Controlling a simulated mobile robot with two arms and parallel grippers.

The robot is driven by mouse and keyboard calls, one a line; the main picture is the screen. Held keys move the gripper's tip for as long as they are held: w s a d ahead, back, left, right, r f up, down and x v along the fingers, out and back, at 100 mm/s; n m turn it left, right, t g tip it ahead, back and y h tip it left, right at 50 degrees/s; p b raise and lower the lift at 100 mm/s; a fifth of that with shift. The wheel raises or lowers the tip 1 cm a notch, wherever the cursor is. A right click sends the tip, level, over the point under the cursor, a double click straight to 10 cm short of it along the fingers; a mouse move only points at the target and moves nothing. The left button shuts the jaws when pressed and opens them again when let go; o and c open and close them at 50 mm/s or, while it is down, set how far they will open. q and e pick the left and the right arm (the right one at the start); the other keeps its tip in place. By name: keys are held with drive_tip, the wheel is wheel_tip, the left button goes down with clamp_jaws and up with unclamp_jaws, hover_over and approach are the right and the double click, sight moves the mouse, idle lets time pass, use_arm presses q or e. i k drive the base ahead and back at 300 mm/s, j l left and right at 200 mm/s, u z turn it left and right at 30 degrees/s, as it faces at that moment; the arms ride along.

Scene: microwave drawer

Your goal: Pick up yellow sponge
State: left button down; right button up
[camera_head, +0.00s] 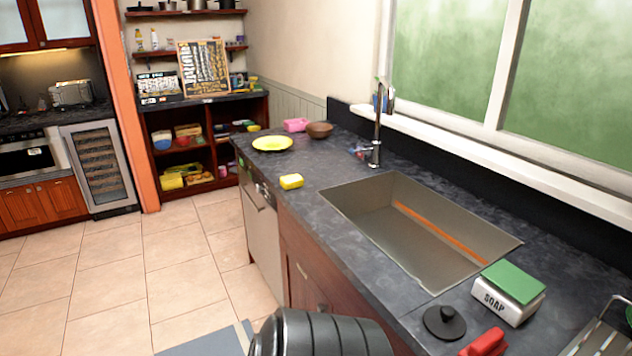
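The yellow sponge (291,181) is a small block lying on the dark countertop (318,190). It sits near the counter's front edge, left of the sink and in front of the yellow plate. Nothing covers it. Neither of my grippers shows in this view.
The metal sink (360,220) lies right of the sponge, with a tall faucet (377,125) behind it. A yellow plate (272,143), pink container (296,125) and brown bowl (319,130) stand farther back. Tiled floor at left is open.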

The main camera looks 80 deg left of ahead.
sight(290, 182)
drive_tip(key=u, duration=2.9)
